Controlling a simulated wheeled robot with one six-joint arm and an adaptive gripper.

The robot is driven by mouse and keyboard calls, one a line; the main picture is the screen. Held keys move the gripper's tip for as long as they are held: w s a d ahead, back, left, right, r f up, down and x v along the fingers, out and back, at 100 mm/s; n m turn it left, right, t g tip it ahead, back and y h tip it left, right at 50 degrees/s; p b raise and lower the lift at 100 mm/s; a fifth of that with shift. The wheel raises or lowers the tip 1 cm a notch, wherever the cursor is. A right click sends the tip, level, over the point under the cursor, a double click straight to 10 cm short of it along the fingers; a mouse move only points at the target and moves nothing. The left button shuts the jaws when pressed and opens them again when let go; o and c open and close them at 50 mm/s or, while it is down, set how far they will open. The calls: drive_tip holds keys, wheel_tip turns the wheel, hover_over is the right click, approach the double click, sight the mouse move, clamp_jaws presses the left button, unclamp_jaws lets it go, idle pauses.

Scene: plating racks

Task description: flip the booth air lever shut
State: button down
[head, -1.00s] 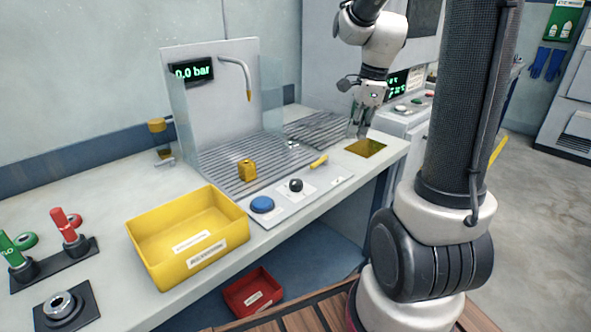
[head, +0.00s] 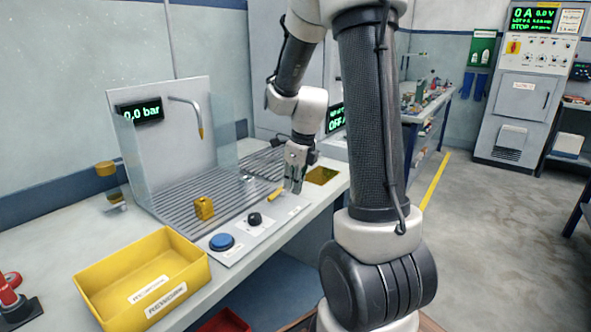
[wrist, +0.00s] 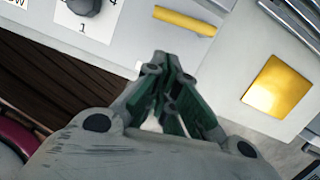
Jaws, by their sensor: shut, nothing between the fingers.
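The booth air lever is a yellow handle (head: 274,194) on the light control panel at the front edge of the bench. In the wrist view the yellow lever (wrist: 184,20) lies just beyond my fingertips, with a small gap in the picture. My gripper (head: 293,188) is shut and empty, pointing down just right of the lever in the head view. In the wrist view my closed fingers (wrist: 165,62) point toward the panel. I cannot tell whether they touch anything. The display (head: 140,111) on the booth's back plate reads 0.0 bar.
A black knob (head: 255,219) and a blue button (head: 221,242) sit left of the lever. A yellow block (head: 204,207) stands on the slatted grate. A yellow rework bin (head: 190,282) is at the front left.

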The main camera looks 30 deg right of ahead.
sight(276, 196)
drive_tip(key=shift+w+a+f, duration=0.4)
drive_tip(key=shift+w+f, duration=0.4)
drive_tip(key=shift+w+a+f, duration=0.4)
drive_tip(key=shift+w+f, duration=0.35)
drive_tip(key=shift+w+a+f, duration=0.2)
drive_tip(key=shift+w+a, duration=0.3)
drive_tip(key=shift+a, duration=0.1)
drive_tip(key=shift+s+d, duration=0.1)
drive_tip(key=shift+d, duration=0.05)
